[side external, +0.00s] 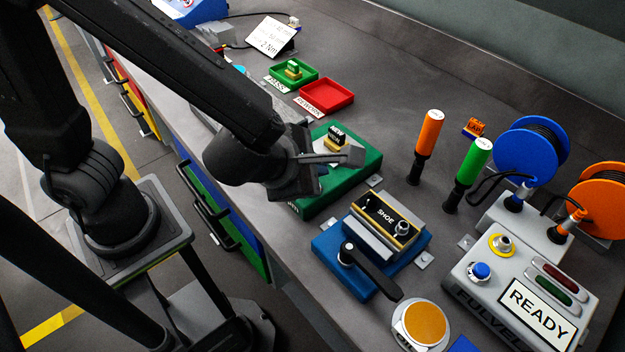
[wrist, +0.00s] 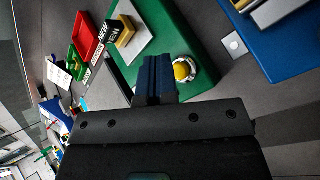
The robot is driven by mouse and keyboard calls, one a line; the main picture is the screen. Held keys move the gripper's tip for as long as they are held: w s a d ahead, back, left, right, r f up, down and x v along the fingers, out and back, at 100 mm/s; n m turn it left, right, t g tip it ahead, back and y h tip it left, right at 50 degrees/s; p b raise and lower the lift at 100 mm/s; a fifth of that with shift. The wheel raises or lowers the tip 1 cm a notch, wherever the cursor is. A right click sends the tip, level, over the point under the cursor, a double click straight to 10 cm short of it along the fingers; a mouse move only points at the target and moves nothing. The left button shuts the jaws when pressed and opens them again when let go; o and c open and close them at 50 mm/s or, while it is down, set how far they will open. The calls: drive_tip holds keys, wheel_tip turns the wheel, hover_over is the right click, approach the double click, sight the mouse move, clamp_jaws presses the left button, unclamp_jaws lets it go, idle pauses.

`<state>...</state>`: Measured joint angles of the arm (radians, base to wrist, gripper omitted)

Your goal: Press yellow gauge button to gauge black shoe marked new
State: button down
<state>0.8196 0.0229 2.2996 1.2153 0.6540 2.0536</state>
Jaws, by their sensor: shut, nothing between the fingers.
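The green gauge block (side external: 366,178) stands on the bench in the side view, and it also shows in the wrist view (wrist: 207,62). The black shoe marked NEW (side external: 337,133) sits on the gauge's grey plate; in the wrist view (wrist: 117,36) it is upper left of my fingers. The yellow button (wrist: 182,71) is in a metal ring on the green block, just right of my fingertips in the wrist view. It is hidden behind my gripper in the side view. My gripper (wrist: 157,66) is shut and empty, over the green block; I cannot tell whether it touches it.
A blue fixture (side external: 330,250) with a black lever and a part marked SHOE stands to the right. Green (side external: 294,72) and red (side external: 328,96) trays lie behind. Orange and green handled tools (side external: 428,135) stand upright. A grey controller box (side external: 480,270) reads READY.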

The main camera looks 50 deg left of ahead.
drive_tip(key=shift+f, duration=0.1)
idle(0.6)
drive_tip(key=shift+f, duration=0.35)
drive_tip(key=shift+f, duration=0.45)
idle(0.8)
drive_tip(key=shift+r, duration=0.9)
drive_tip(key=shift+r, duration=2.55)
